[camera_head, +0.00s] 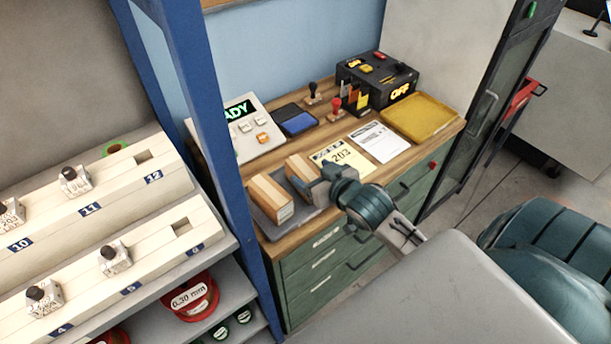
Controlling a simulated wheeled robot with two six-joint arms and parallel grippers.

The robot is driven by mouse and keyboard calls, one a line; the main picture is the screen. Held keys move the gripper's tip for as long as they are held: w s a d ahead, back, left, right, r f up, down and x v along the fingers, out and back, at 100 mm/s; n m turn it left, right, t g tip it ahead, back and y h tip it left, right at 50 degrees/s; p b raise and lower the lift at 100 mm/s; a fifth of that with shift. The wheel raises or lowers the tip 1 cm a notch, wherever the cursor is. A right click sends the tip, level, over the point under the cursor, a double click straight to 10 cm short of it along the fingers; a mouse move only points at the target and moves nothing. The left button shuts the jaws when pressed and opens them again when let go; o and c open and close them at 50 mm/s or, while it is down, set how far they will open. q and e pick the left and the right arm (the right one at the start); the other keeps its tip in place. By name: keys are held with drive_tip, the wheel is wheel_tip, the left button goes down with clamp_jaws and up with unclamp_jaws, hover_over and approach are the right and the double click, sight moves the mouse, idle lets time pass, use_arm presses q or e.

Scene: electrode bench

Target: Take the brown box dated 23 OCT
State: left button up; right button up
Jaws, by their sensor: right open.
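Two brown boxes sit on a grey mat (266,224) at the left end of the wooden bench top. The nearer brown box (268,195) shows a small white label on its end, too small to read. The farther brown box (297,168) is partly hidden behind my right gripper. I cannot tell which box bears 23 OCT. My right gripper (309,187) is open beside the farther box, at its right; whether it touches the box is unclear. My left gripper is not in view.
A yellow paper marked 203 (343,157), a white sheet (379,141) and a yellow tray (420,117) lie to the right. A READY display (245,130) and a blue ink pad (297,120) stand behind. A blue post (215,110) rises close at left, beside slotted racks (100,230).

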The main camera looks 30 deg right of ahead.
sight(305, 169)
drive_tip(key=p+x, duration=0.1)
drive_tip(key=x, duration=0.3)
drive_tip(key=shift+s, duration=0.1)
drive_tip(key=c, duration=1.3)
drive_tip(key=shift+r, duration=0.1)
